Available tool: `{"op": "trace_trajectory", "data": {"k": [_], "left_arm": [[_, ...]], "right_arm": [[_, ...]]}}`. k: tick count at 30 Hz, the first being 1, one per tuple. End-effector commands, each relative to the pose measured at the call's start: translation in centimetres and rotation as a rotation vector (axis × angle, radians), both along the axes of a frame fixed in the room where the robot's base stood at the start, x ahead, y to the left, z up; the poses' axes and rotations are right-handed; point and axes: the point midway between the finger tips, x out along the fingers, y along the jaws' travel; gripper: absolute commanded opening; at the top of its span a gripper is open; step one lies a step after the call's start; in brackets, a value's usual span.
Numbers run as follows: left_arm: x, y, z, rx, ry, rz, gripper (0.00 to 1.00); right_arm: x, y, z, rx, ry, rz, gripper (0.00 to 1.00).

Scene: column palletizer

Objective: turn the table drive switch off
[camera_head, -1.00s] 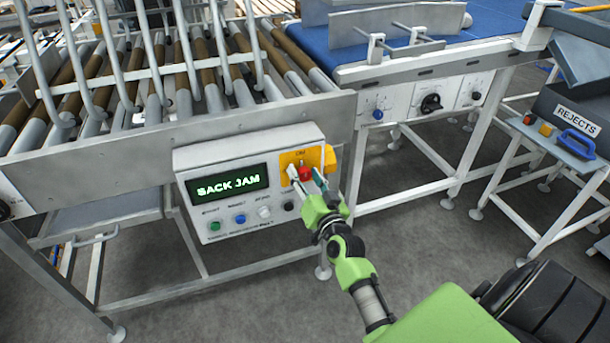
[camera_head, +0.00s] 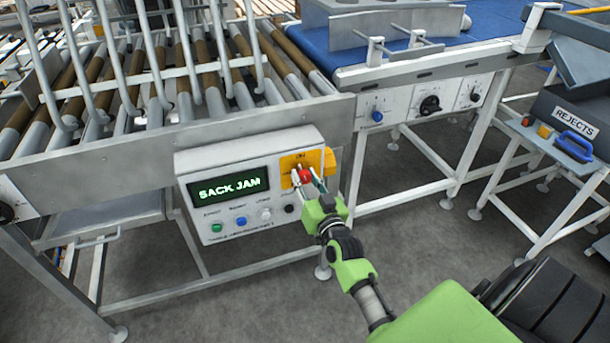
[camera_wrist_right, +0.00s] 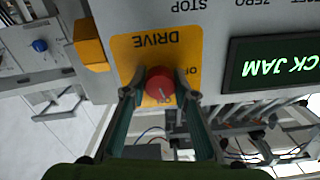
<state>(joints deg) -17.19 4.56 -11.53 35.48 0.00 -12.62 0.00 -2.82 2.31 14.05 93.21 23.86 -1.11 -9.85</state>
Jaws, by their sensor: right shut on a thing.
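The drive switch is a round red knob (camera_head: 305,175) on a yellow plate (camera_head: 322,157) at the upper right of the white control box. In the right wrist view the knob (camera_wrist_right: 161,84) sits in the middle, with the upside-down word DRIVE above it and partly hidden lettering beside and below it. A pale mark shows near the knob's lower edge there; its exact pointing is hard to read. My right gripper (camera_head: 307,180) is shut on the knob, one finger on each side; it also shows in the wrist view (camera_wrist_right: 160,95). My left gripper is not in view.
The control box (camera_head: 248,158) has a lit display (camera_head: 228,188) reading SACK JAM and several buttons below it. A yellow block (camera_wrist_right: 91,41) juts out beside the plate. The roller conveyor (camera_head: 160,90) stands behind, the blue belt (camera_head: 480,25) right of it. Grey floor lies open in front.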

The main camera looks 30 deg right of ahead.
Motion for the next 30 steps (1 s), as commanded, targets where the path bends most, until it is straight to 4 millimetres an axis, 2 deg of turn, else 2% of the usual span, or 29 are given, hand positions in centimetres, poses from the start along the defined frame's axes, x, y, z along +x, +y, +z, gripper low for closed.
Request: {"op": "trace_trajectory", "data": {"k": [3,15,30], "left_arm": [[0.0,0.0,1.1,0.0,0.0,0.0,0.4],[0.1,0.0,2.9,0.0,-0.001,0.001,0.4],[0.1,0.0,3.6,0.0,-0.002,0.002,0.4]], "right_arm": [[0.0,0.0,0.2,-0.109,0.028,0.0,0.05],[0.0,0.0,0.2,-0.479,0.116,0.0,0.05],[0.0,0.0,0.0,-0.934,0.224,0.0,0.05]]}}
